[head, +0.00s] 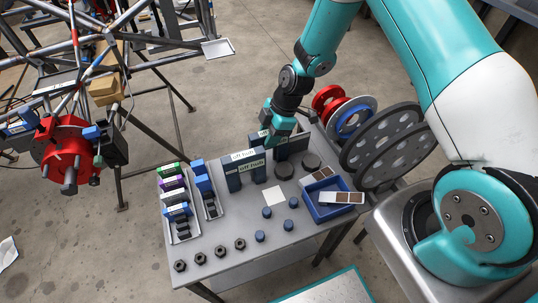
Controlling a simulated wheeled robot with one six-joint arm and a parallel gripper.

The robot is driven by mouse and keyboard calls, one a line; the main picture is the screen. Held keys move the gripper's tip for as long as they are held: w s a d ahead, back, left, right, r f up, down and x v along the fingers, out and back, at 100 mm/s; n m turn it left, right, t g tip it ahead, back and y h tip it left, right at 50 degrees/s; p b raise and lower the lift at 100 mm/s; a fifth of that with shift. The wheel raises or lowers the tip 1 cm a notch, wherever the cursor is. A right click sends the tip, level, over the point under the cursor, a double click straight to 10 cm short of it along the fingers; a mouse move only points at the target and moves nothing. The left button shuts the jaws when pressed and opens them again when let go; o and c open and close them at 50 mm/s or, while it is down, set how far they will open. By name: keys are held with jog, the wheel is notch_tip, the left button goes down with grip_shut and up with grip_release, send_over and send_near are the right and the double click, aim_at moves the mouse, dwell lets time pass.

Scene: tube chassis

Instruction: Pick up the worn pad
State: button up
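My gripper (279,135) is above the far part of the grey table, at the dark upright boxes with white labels. Its fingers are too small and partly hidden, so I cannot tell if they are open or shut. No pad can be picked out for certain as the worn one. Pad-like blocks with green, purple and blue parts stand in a metal tray (190,236) at the table's left. A second narrow tray (213,212) beside it holds blue and dark blocks. A red hub (68,155) with a dark caliper-like block (115,139) is on the tube chassis at the left.
Labelled boxes (251,176), blue caps (260,236), dark nuts (200,258) and a blue bin (322,213) with flat strips occupy the table (290,258). Large grey discs (388,148) stand at its right. Chassis tubes (150,126) reach down to the left; open floor lies between.

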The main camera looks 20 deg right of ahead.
grip_shut()
jog(key=shift+r, duration=0.1)
